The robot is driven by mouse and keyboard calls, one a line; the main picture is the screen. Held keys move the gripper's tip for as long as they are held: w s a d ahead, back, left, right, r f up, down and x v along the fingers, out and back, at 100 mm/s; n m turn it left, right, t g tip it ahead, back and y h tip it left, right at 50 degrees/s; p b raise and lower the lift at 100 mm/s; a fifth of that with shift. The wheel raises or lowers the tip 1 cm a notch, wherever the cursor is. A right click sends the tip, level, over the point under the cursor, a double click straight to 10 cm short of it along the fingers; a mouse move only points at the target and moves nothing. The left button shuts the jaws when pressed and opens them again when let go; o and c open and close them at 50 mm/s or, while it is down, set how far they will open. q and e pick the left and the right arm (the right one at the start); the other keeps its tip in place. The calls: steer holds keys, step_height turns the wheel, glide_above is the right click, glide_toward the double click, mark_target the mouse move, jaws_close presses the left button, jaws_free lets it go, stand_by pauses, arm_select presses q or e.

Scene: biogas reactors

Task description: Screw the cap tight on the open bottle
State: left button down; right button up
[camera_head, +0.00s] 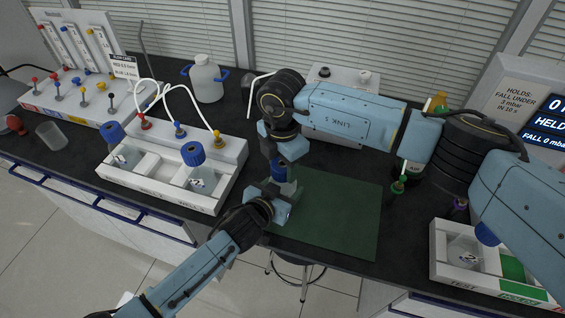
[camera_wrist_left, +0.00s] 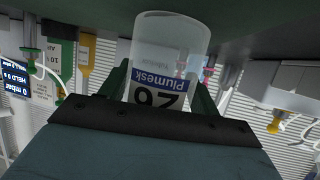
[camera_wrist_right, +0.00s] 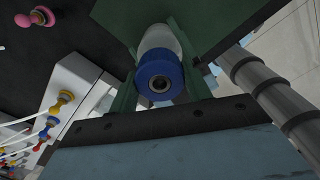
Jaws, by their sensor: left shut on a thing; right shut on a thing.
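A clear bottle (camera_wrist_left: 172,45) with a white and blue label reading "Plumesk" and 26 is held between the fingers of my left gripper (camera_head: 280,205). In the head view it stands over the green mat, mostly hidden by my grippers. My right gripper (camera_head: 281,163) comes from above and is shut on a blue cap (camera_wrist_right: 160,80) with a dark hole in its centre. In the right wrist view the cap sits over the bottle's mouth, in line with it. Whether its thread is tight cannot be told.
The green mat (camera_head: 345,225) lies at the counter's front edge. A white rack (camera_head: 160,200) with blue-capped bottles and tubes stands left. A white tray (camera_head: 437,262) with a bottle stands right. A white jug (camera_head: 207,82) stands behind. The mat's right part is clear.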

steer(key=m, duration=1.1)
steer(key=shift+w+m, duration=0.1)
steer(key=shift+m, duration=0.3)
steer(key=o, duration=0.9)
steer(key=shift+o, duration=0.2)
steer(key=shift+r, duration=0.1)
steer(key=shift+r, duration=2.15)
steer(key=shift+c, duration=0.3)
